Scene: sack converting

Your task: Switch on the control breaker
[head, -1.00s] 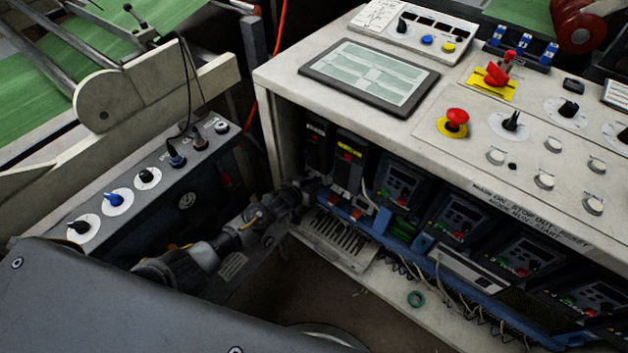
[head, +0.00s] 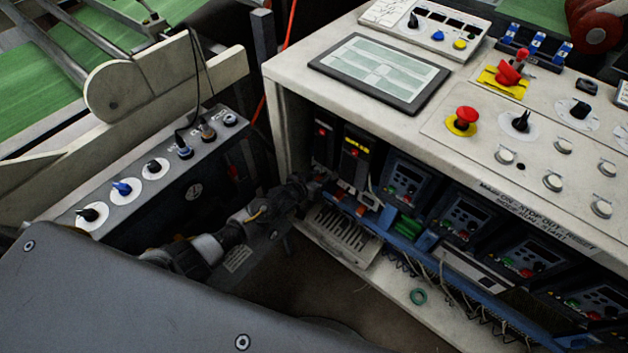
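Two dark breakers stand at the left end of the row inside the open cabinet. The left one (head: 322,144) has a small red mark, and the one beside it (head: 354,160) has a yellow label and a red mark. I cannot read which is the control breaker. My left arm reaches in from the lower left, and its gripper (head: 312,186) is at the cabinet opening, just below the left breaker. The fingers are small and dark there, so I cannot tell if they are open or touching anything. My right gripper is not in view.
The cabinet top (head: 300,68) overhangs the breakers. Drive units (head: 404,182) fill the row to the right. A red emergency button (head: 464,120) and a tablet (head: 380,72) are on top. A knob panel (head: 150,175) stands left of my arm.

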